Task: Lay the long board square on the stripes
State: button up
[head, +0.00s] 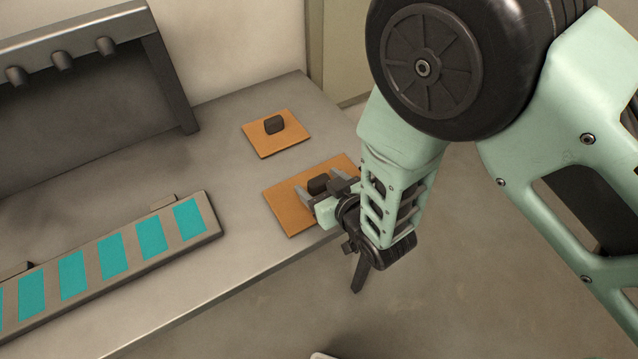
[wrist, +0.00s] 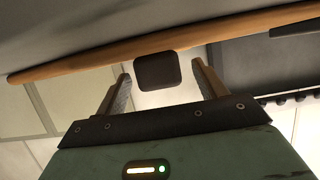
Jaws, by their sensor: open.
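The larger orange-brown board (head: 287,212) lies flat near the table's front right corner, with a dark knob (head: 318,183) on top. My gripper (head: 327,190) is at this board, its fingers open on either side of the knob. The wrist view shows the knob (wrist: 158,72) between the finger ends, with gaps on both sides, and the board (wrist: 95,61) almost edge-on beyond it. My gripper and arm hide the board's right part. The teal stripes (head: 118,254) run along a raised grey strip at the table's left front.
A smaller orange board (head: 262,138) with its own dark knob (head: 274,124) lies behind the larger one. A dark rack (head: 165,80) with pegs stands at the back left. Bare grey tabletop (head: 190,165) lies between the rack, the strip and the boards.

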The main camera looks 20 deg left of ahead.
jog(key=shift+w+a+f, duration=0.3)
jog(key=shift+w+a, duration=0.05)
jog(key=shift+a, duration=0.05)
jog(key=c, duration=1.1)
jog(key=shift+c, duration=0.5)
jog(key=shift+r, duration=0.15)
